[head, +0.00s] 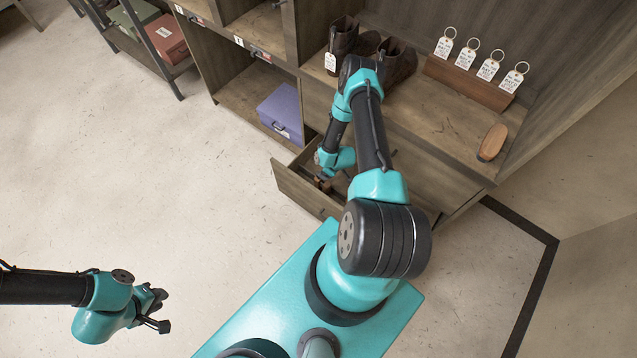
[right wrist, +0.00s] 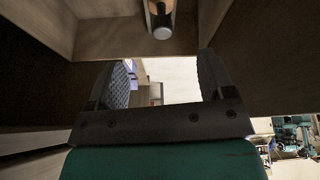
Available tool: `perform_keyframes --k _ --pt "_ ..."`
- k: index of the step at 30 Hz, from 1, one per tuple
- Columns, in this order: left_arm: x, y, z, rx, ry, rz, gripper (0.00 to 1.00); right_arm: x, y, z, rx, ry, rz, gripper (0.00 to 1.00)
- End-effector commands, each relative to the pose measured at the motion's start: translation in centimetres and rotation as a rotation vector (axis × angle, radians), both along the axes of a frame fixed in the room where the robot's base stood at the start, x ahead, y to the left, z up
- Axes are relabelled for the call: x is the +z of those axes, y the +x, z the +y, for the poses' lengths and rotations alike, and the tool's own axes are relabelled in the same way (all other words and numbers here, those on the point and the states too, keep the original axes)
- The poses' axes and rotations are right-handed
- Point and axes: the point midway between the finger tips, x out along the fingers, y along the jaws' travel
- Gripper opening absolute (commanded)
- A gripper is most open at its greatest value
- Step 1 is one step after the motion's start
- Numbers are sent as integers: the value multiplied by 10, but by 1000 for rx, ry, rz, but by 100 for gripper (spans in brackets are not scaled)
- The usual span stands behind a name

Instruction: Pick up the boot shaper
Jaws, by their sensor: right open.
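The drawer (head: 295,189) under the bench stands pulled out, and my right arm reaches over it. My right gripper (head: 323,184) is low in the drawer opening, partly hidden by its own wrist. In the right wrist view its fingers (right wrist: 163,82) are wide apart with nothing between them. A wood-coloured piece with a rounded grey end (right wrist: 162,24) lies beyond the fingertips against a wooden wall; it may be part of the boot shaper, but I cannot tell. My left gripper (head: 160,311) is open and empty above the floor at lower left.
Brown boots (head: 397,62) with a tag stand on the bench behind my right arm. A tag rack (head: 470,84) and a wooden brush (head: 492,142) are to their right. A purple box (head: 282,113) sits in a cubby left of the drawer. The floor at left is clear.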

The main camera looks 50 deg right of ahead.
Motion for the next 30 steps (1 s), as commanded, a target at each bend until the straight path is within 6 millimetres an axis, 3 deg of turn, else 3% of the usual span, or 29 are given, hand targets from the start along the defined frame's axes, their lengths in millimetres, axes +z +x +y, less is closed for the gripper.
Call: perform_keyframes --k 9,15,30 --pt "0 0 0 0 0 0 22 -47 19 4 1 1 0 75" --pt "0 0 0 0 0 0 22 -66 27 5 1 1 0 75" --pt "0 0 0 0 0 0 22 -74 31 6 0 0 0 75"
